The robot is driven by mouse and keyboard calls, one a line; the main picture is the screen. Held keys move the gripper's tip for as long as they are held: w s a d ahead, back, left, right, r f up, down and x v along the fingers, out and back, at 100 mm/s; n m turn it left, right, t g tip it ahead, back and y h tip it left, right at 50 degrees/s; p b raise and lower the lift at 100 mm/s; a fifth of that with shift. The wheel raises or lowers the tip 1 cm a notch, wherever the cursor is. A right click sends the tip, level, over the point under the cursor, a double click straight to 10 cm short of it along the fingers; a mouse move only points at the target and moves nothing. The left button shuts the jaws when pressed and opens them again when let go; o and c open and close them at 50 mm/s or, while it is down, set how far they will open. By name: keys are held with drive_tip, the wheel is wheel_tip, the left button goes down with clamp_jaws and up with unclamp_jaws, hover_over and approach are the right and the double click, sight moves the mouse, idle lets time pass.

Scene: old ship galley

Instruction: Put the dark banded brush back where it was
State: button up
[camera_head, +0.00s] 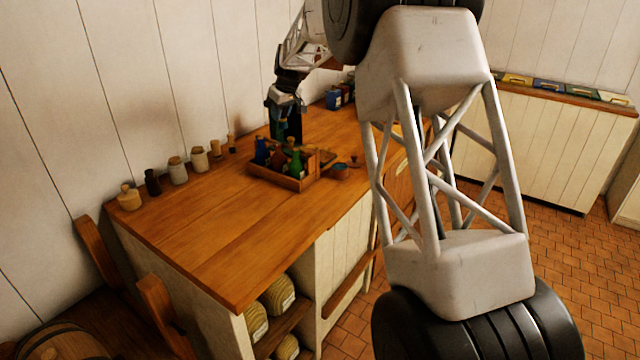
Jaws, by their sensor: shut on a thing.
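My gripper (283,122) is in the upper middle of the head view, pointing down above the rear part of a wooden caddy on the counter. It is shut on a dark thing, which is small and merges with the dark jaws. I cannot tell from this view whether that is the banded brush, or see any bands. The wooden caddy (265,174) holds several bottles, among them a green bottle (296,165) and a dark blue bottle (262,150). The gripper overlaps the caddy in the picture, so the gap between them is unclear.
The wooden counter (215,235) is clear at the front left. Along the wall stand a tan jug (129,197), a dark bottle (153,183), pale jars (178,171) and a small brown item (231,145). A small bowl (340,170) is right of the caddy; blue boxes (334,99) stand behind.

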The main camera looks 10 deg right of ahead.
drive_tip(key=s+d+f+m, duration=0.2)
drive_tip(key=s+d, duration=0.1)
drive_tip(key=s, duration=0.1)
drive_tip(key=s+d+f+m+h, duration=0.1)
drive_tip(key=s+d+f+m, duration=0.1)
drive_tip(key=s+d, duration=0.1)
drive_tip(key=s+d+f+m+t+h, duration=0.1)
drive_tip(key=s+d+f+m, duration=0.1)
drive_tip(key=s+d, duration=0.2)
drive_tip(key=shift+s+f, duration=0.2)
drive_tip(key=shift+s, duration=0.35)
drive_tip(key=shift+s+d+f+n+y, duration=0.25)
drive_tip(key=shift+s+d+f+n, duration=0.25)
drive_tip(key=shift+s+f, duration=1.25)
drive_tip(key=shift+s+d+f+n+y, duration=0.25)
drive_tip(key=shift+s+f+n, duration=0.6)
drive_tip(key=shift+s, duration=1.55)
drive_tip(key=shift+s+d+f+n+y, duration=0.2)
drive_tip(key=shift+s+d+f+n, duration=0.2)
drive_tip(key=shift+s+f, duration=1.4)
drive_tip(key=shift+s+r, duration=0.15)
drive_tip(key=shift+r, duration=0.15)
drive_tip(key=shift+w+d+f, duration=0.1)
drive_tip(key=shift+w+f, duration=0.15)
drive_tip(key=shift+w, duration=2.4)
drive_tip(key=shift+w+f, duration=0.25)
drive_tip(key=shift+w, duration=2.35)
drive_tip(key=shift+w+d+f, duration=0.1)
drive_tip(key=shift+w+f, duration=0.15)
drive_tip(key=shift+w, duration=2.4)
